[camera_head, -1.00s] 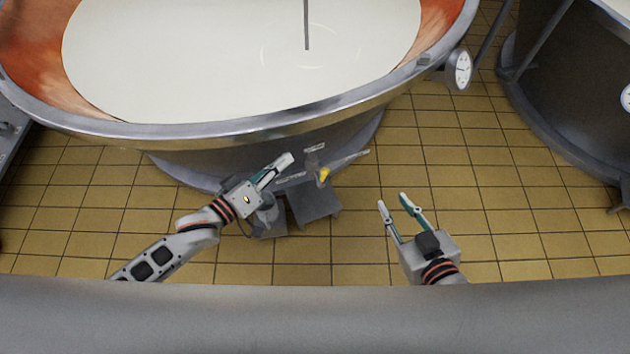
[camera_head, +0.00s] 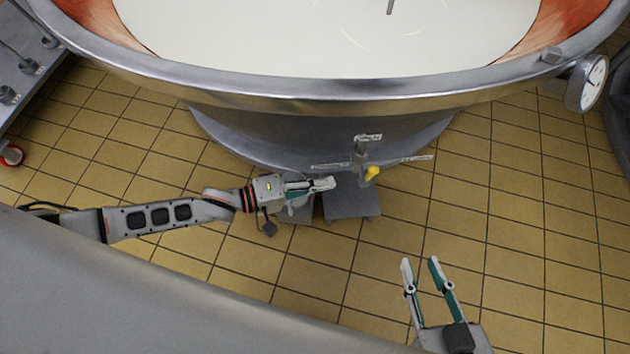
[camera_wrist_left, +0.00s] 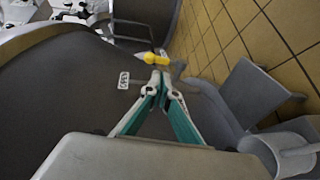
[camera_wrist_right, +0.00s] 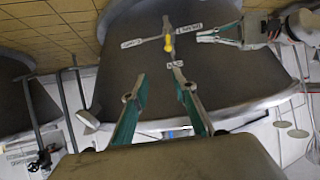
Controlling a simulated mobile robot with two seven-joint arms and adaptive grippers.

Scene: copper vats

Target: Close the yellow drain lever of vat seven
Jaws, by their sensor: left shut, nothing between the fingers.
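The yellow drain lever (camera_head: 373,172) is a small yellow handle on a grey valve (camera_head: 361,155) at the foot of the big copper vat (camera_head: 300,100). It shows also in the left wrist view (camera_wrist_left: 153,58), just beyond the fingertips, and in the right wrist view (camera_wrist_right: 169,43). My left gripper (camera_head: 331,183) is shut and empty, pointing right, a short way left of the lever, with a gap between. My right gripper (camera_head: 420,262) is open and empty, to the lower right of the lever. I cannot read which vat number this is.
Small label plates (camera_head: 416,159) stick out around the valve. A grey block (camera_head: 352,203) stands on the floor below it. A round dial (camera_head: 588,82) hangs on the vat rim at the right. Tiled floor right of the valve is clear.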

